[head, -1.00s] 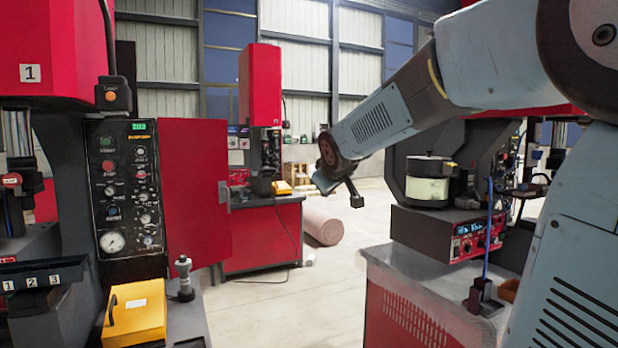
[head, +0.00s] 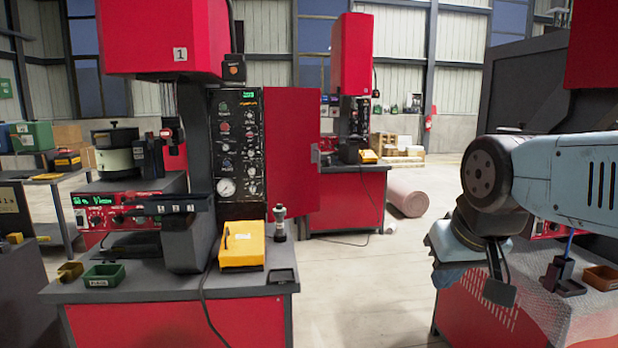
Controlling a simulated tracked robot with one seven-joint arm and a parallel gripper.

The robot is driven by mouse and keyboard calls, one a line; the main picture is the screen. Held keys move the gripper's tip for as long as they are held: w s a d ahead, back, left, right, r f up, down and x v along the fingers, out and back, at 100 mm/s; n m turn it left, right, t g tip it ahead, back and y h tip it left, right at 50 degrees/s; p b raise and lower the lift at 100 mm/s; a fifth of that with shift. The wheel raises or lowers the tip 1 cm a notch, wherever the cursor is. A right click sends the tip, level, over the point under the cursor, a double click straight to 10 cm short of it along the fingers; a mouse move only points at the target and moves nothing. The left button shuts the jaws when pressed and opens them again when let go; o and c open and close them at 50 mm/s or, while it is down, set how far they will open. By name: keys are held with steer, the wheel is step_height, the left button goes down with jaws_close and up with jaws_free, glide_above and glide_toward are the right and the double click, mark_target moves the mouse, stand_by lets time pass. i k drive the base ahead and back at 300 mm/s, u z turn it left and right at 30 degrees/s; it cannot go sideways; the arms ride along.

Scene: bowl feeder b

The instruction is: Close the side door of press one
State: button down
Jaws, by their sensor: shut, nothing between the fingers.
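Press one (head: 160,40) stands left of centre in the head view, with a red upper housing marked "1". Its side door (head: 290,160) is a tall red panel. It stands open, swung out to the right of the black control panel (head: 237,145). A small grey handle (head: 315,155) sits on the door's right edge. My arm reaches in from the right edge, and its wrist is well to the right of the door, with open floor between them. The fingers of my gripper are hidden behind the wrist.
A yellow box (head: 242,243) and a small dark cylinder (head: 280,222) stand on the press's bench (head: 150,288) below the door. Another red press (head: 352,55) stands behind. A bubble-wrapped bench (head: 590,310) is under my arm. The floor (head: 375,270) between the benches is clear.

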mark_target(292, 115)
steer(key=u, duration=0.45)
steer(key=k, duration=1)
steer(key=u, duration=0.85)
steer(key=i, duration=1.9)
steer(key=z, duration=0.8)
steer(key=i, duration=1)
steer(key=z, duration=0.85)
steer(key=k, duration=0.9)
steer(key=z, duration=0.2)
steer(key=i, duration=0.35)
